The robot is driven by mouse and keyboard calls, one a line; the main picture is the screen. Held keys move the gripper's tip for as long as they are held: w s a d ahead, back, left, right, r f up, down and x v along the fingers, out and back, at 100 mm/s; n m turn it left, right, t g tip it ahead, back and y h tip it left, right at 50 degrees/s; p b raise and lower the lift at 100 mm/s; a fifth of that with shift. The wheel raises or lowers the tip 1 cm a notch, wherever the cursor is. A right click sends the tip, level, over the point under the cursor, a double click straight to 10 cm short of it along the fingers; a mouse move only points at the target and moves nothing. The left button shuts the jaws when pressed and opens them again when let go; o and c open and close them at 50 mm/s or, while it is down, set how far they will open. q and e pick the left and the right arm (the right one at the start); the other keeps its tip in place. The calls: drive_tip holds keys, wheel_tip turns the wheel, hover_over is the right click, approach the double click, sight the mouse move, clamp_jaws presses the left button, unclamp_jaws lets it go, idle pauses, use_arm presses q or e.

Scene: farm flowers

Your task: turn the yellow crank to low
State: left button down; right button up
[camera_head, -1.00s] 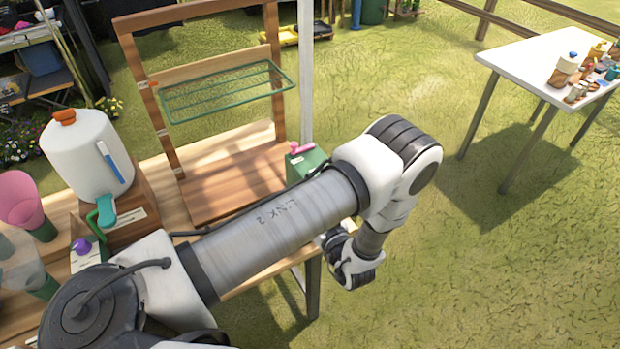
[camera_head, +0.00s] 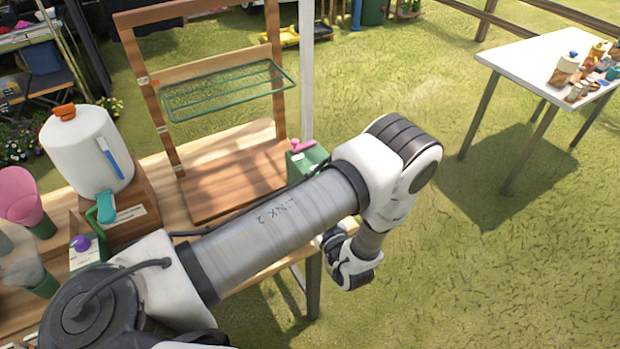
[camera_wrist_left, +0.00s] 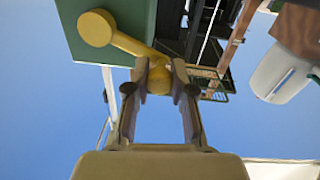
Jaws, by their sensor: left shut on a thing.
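The yellow crank (camera_wrist_left: 126,42) shows in the left wrist view. In the head view my left arm crosses the bench and hides the left gripper's fingers and the crank. No crank position marks can be read. My right gripper is in neither view.
On the wooden bench stand a white tank (camera_head: 82,150) with a teal tap, a wooden frame (camera_head: 159,125) with a green wire rack (camera_head: 228,92), and a green box with a pink handle (camera_head: 301,147). A white table (camera_head: 535,60) stands at the right. Open grass lies between.

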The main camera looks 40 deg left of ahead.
use_arm(q)
drive_tip(key=f+n+b, duration=0.2)
drive_tip(key=shift+s+a+f+n+b, duration=0.15)
drive_tip(key=shift+s+n+b, duration=0.15)
drive_tip(key=shift+n, duration=0.1)
drive_tip(key=shift+f+n+b, duration=0.35)
drive_tip(key=shift+n+b, duration=0.15)
drive_tip(key=shift+n, duration=0.2)
drive_tip(key=shift+f+n+b, duration=0.3)
drive_tip(key=shift+n+b, duration=0.15)
drive_tip(key=shift+n, duration=0.25)
drive_tip(key=c, duration=1)
unclamp_jaws()
drive_tip(key=shift+w+a, duration=0.1)
